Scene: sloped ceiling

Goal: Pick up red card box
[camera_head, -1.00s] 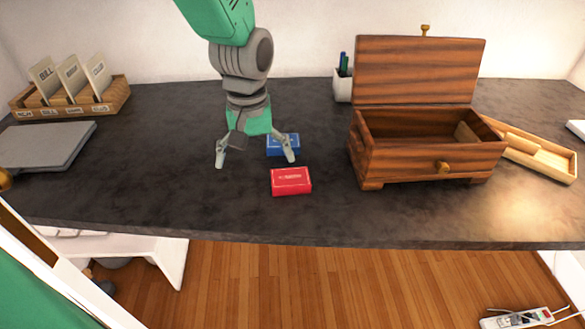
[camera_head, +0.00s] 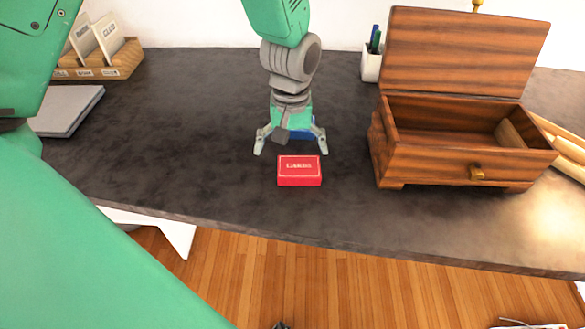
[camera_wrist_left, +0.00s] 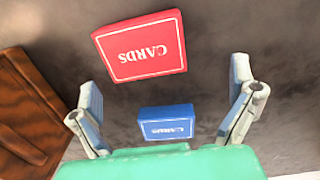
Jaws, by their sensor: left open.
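The red card box (camera_head: 299,172) lies flat on the dark desk near its front edge, its label facing up. In the left wrist view the red card box (camera_wrist_left: 142,48) lies ahead of the fingers, roughly between their lines. My left gripper (camera_head: 291,150) is open, empty and just behind the red box, with its fingers spread wide. A blue card box (camera_head: 303,134) lies behind the red one, partly hidden by the gripper. In the left wrist view the blue box (camera_wrist_left: 167,122) shows between the open fingers. I do not see my right gripper.
An open wooden chest (camera_head: 470,165) stands to the right of the red box. A pen cup (camera_head: 371,66) is at the back. A card organiser (camera_head: 120,62) and grey folder (camera_head: 68,112) are at left. The desk (camera_head: 190,130) left of the gripper is bare.

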